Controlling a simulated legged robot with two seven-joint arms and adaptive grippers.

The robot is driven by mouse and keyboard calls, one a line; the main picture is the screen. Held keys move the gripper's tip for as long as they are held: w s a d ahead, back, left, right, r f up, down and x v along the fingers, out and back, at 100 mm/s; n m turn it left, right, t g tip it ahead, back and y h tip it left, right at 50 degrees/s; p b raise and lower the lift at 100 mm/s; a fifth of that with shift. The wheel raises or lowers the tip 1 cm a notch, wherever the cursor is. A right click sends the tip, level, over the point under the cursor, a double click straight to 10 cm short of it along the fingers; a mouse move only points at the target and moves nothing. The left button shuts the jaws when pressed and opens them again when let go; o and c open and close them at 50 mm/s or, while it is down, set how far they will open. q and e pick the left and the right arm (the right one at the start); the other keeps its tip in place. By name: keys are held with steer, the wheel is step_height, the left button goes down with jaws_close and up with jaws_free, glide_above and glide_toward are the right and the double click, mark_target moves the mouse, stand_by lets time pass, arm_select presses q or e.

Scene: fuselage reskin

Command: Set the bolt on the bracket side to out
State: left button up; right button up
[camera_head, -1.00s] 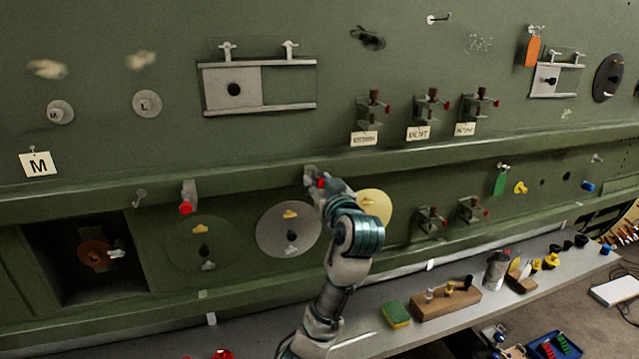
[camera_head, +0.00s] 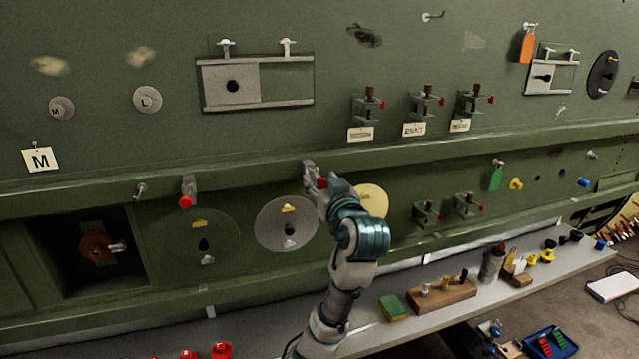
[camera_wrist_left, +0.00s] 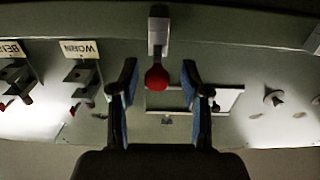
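A grey bolt (camera_head: 309,171) with a red knob sits on the green ledge at mid-panel, nearer the clamp-like brackets (camera_head: 423,104) on the right. A second grey bolt with a red knob (camera_head: 186,192) sits further left on the ledge. My left gripper (camera_head: 323,190) is at the bracket-side bolt and partly covers it in the head view. In the left wrist view, which is upside down, my left gripper (camera_wrist_left: 158,82) is open. The red knob (camera_wrist_left: 157,78) appears between its two fingers, with a gap on each side. My right gripper is not in view.
Labelled tags (camera_head: 414,129) hang below the upper brackets. Round discs (camera_head: 284,222) lie on the panel below the ledge. A grey shelf (camera_head: 400,335) underneath carries a sponge (camera_head: 393,307), a wooden block (camera_head: 441,299) and red cups (camera_head: 221,350).

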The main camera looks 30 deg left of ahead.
arm_select(q)
steer(key=w+d+v, duration=0.1)
steer(key=v, duration=1.2)
steer(key=w+a+f+m+h, duration=0.1)
steer(key=w+f+m+h, duration=0.15)
steer(key=f, duration=0.75)
steer(key=w+f+m+h, duration=0.2)
steer(key=w+f, duration=0.1)
steer(key=f, duration=0.7)
steer(key=s+f+m+g+h, duration=0.2)
steer(key=s+f+m+h, duration=0.15)
steer(key=f, duration=1.75)
steer(key=s+d+f+m+g+h, duration=0.1)
steer(key=s+f+m+g+h, duration=0.2)
steer(key=s+f, duration=1.05)
steer(key=s+d+f+m+g+h, duration=0.1)
steer(key=s+d+f+g, duration=0.1)
steer(key=s+f, duration=0.45)
steer(key=s+d+f+g+h, duration=0.15)
steer(key=s+f, duration=0.25)
steer(key=s, duration=0.6)
step_height(320, 180, down, 25)
steer(key=s+g, duration=0.1)
steer(key=s+a+f+g, duration=0.1)
steer(key=s+a+f, duration=0.1)
steer(key=s+f, duration=1.4)
steer(key=shift+a, duration=0.35)
